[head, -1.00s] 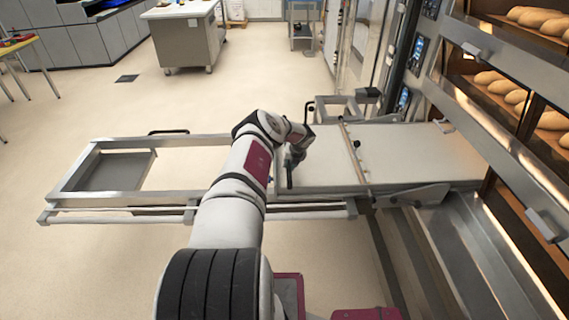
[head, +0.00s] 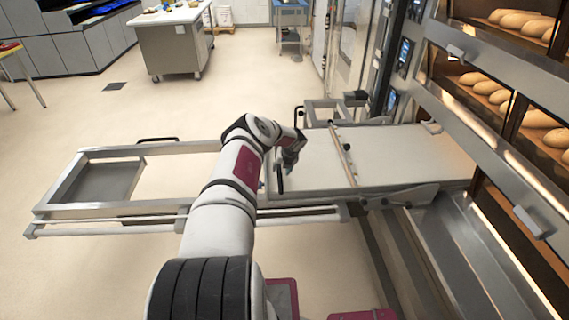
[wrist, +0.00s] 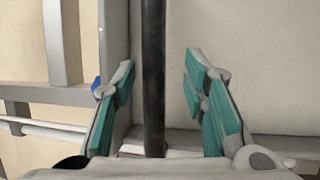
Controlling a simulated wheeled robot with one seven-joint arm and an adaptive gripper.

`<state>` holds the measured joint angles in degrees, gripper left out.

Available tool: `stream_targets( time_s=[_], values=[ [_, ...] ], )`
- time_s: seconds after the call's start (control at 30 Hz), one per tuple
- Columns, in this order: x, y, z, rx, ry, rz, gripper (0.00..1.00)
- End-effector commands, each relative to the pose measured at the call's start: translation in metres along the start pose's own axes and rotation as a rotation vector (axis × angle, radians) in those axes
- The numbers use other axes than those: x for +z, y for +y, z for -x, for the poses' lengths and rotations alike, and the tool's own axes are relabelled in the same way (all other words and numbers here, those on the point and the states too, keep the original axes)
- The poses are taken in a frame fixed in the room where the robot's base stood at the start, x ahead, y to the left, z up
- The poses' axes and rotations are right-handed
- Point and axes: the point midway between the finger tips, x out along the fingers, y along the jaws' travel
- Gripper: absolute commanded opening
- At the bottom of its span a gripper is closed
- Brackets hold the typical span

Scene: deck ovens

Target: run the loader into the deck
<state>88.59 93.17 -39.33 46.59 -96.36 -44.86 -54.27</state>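The loader (head: 150,205) is a long metal frame with a pale flat belt (head: 310,172) on its right part. The belt's right end reaches the oven front beneath the glass doors; whether it lies inside the deck opening I cannot tell. A dark upright bar (head: 280,181) stands at the belt's left end. My gripper (head: 287,160) is at this bar, mostly hidden by my arm in the head view. In the wrist view, my gripper (wrist: 160,75) has its teal-padded fingers apart on either side of the dark bar (wrist: 153,50), with a clear gap on the right.
The oven (head: 480,130) rises on the right, with loaves (head: 525,22) behind glass on several decks. A metal side rail runs along the loader's near side. A cabinet (head: 175,45) and a blue trolley (head: 290,20) stand at the back. Open floor lies left and behind.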

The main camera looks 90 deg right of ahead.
Motion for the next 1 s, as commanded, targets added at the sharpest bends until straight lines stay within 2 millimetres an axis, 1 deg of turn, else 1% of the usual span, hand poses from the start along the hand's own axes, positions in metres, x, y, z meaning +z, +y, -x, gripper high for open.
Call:
stream_targets(
  time_s=[0.17, 0.4, 0.6, 0.7, 0.8, 1.0],
  values=[
    [0.001, 0.002, 0.022, 0.001, -0.001, -0.002, 0.40],
    [0.002, 0.001, 0.068, -0.001, -0.003, -0.001, 0.40],
    [0.001, -0.001, 0.100, -0.002, -0.002, -0.002, 0.40],
    [0.001, -0.001, 0.108, -0.003, -0.002, 0.000, 0.40],
    [0.000, -0.001, 0.113, -0.002, -0.001, 0.000, 0.40],
    [0.000, -0.001, 0.115, -0.002, -0.001, 0.000, 0.40]
  ],
)
